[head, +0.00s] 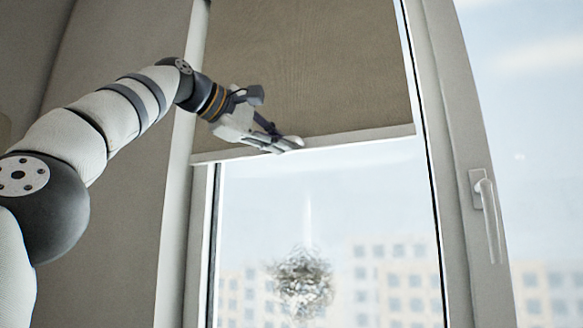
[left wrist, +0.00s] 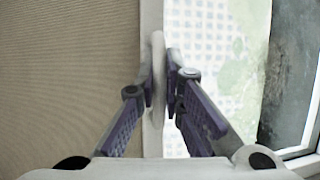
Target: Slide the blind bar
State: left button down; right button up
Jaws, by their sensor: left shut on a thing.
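The blind bar (head: 360,135) is a pale strip along the bottom edge of the brown blind (head: 330,65) in the head view. It runs across the window, slightly higher at its right end. My left gripper (head: 287,145) is at the middle of the bar, its fingers at the bar's handle. In the left wrist view, the two fingers of my left gripper (left wrist: 160,88) are shut around a thin pale handle (left wrist: 158,65) on the bar (left wrist: 151,25). The blind fabric (left wrist: 70,80) fills the left of that view. My right gripper is not in view.
A pale window frame (head: 450,150) with a handle (head: 487,215) stands right of the blind. A beige wall (head: 110,200) is at the left. Below the bar the glass is uncovered, with a blurred round bushy thing (head: 302,283) and buildings showing there.

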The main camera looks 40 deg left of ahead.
pick_arm(q)
jog(key=shift+w+r, duration=0.1)
jog(key=shift+r, duration=0.15)
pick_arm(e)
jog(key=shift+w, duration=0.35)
pick_arm(q)
jog(key=c, duration=1.7)
grip_release()
jog(key=shift+r, duration=0.1)
